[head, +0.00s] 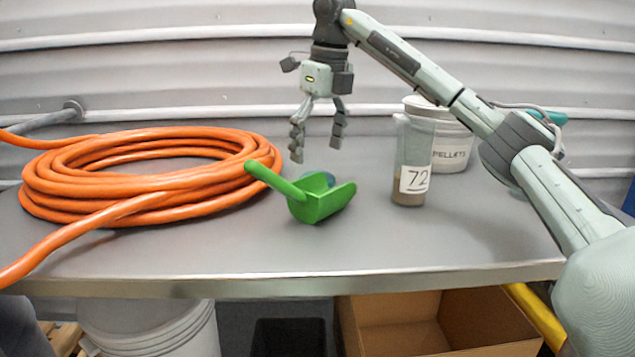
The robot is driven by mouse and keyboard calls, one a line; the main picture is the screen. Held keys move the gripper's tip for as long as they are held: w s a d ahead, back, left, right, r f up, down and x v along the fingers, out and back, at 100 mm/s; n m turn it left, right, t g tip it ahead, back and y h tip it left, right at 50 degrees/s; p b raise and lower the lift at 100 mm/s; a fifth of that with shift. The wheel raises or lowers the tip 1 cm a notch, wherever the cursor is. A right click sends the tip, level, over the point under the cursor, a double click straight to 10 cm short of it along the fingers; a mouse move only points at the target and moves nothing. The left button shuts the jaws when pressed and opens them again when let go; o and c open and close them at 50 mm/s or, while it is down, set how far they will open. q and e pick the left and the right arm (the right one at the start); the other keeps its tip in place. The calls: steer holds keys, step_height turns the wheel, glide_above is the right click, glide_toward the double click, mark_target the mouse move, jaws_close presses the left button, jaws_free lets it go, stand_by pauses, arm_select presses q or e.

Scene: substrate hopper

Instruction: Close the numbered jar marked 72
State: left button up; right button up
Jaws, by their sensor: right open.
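The jar marked 72 (412,160) is a clear, tall container with brown material at the bottom and a white number label. It stands upright on the right of the grey table (220,255), and I see no coloured lid on its top. A blue round piece (322,177), perhaps a lid, shows behind the green scoop (318,202), which hides most of it. My right gripper (317,148) points down, open and empty, above the table behind the scoop and to the left of the jar. My left gripper is not in view.
A coiled orange hose (140,180) fills the table's left side. Below the table are a white bucket (150,325) and a cardboard box (440,320). The table's front middle is clear.

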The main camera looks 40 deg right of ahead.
steer(key=f, duration=0.4)
steer(key=shift+w+d+f, duration=0.1)
steer(key=shift+d+f, duration=0.15)
steer(key=shift+w+f, duration=0.1)
steer(key=shift+f, duration=0.25)
steer(key=shift+c, duration=0.5)
steer(key=c, duration=0.8)
